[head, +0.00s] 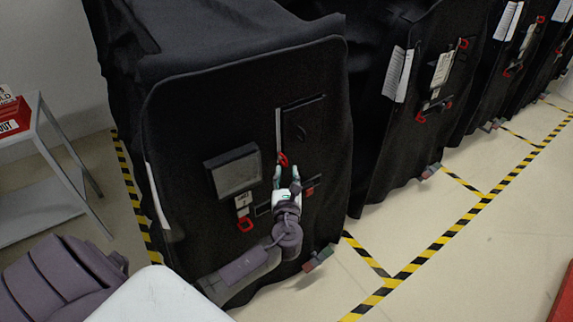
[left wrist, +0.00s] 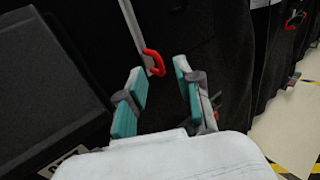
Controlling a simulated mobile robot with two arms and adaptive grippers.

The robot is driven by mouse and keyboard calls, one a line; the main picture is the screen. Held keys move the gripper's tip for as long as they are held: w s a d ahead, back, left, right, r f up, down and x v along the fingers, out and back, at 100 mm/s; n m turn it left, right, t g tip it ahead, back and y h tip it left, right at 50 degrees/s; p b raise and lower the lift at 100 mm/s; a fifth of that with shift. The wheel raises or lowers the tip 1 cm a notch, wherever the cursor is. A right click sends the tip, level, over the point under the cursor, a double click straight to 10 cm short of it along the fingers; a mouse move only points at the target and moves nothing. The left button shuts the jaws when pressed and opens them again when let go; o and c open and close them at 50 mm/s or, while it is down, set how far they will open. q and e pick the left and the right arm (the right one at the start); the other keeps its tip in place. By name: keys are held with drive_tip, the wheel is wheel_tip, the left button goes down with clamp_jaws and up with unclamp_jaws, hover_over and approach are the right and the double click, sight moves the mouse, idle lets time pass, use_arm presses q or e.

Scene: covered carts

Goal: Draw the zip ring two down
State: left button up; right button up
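The nearest cart wears a black cover (head: 180,120). A pale vertical zip strip (head: 278,128) runs down its front, with a red zip ring (head: 283,160) at the strip's lower end. In the left wrist view the ring (left wrist: 154,62) hangs at the end of the strip. My left gripper (head: 285,176) is open and empty, just below the ring. In the left wrist view its teal fingertips (left wrist: 158,72) stand on either side of the ring in the picture; I cannot tell how far the ring is beyond them. My right gripper is not in view.
A grey box-like panel (head: 233,171) is left of my gripper on the cover. Another red ring (head: 245,224) and a red part (head: 310,191) sit lower. More covered carts (head: 425,95) stand to the right. A table (head: 45,160) is at left. Floor beyond the striped tape (head: 440,240) is clear.

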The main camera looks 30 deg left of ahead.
use_arm(q)
drive_tip(key=v, duration=0.7)
idle(0.3)
drive_tip(key=s+d+f+n+g+h, duration=0.1)
drive_tip(key=s+f+n+g+h, duration=0.4)
drive_tip(key=f, duration=1)
drive_tip(key=s+d+f+n+g, duration=0.15)
drive_tip(key=s+f+n, duration=0.4)
drive_tip(key=f, duration=1.05)
drive_tip(key=s+d+f+n+g+h, duration=0.1)
drive_tip(key=s+f+n, duration=0.4)
drive_tip(key=s, duration=0.5)
drive_tip(key=s+d+f+n+g+h, duration=0.2)
drive_tip(key=s+f+n+g, duration=0.2)
drive_tip(key=s, duration=0.7)
drive_tip(key=s+d+f+n+g+h, duration=0.2)
drive_tip(key=s+f+n, duration=0.5)
drive_tip(key=s, duration=0.4)
drive_tip(key=shift+s+f, duration=0.2)
drive_tip(key=shift+f, duration=0.45)
drive_tip(key=shift+g, duration=0.25)
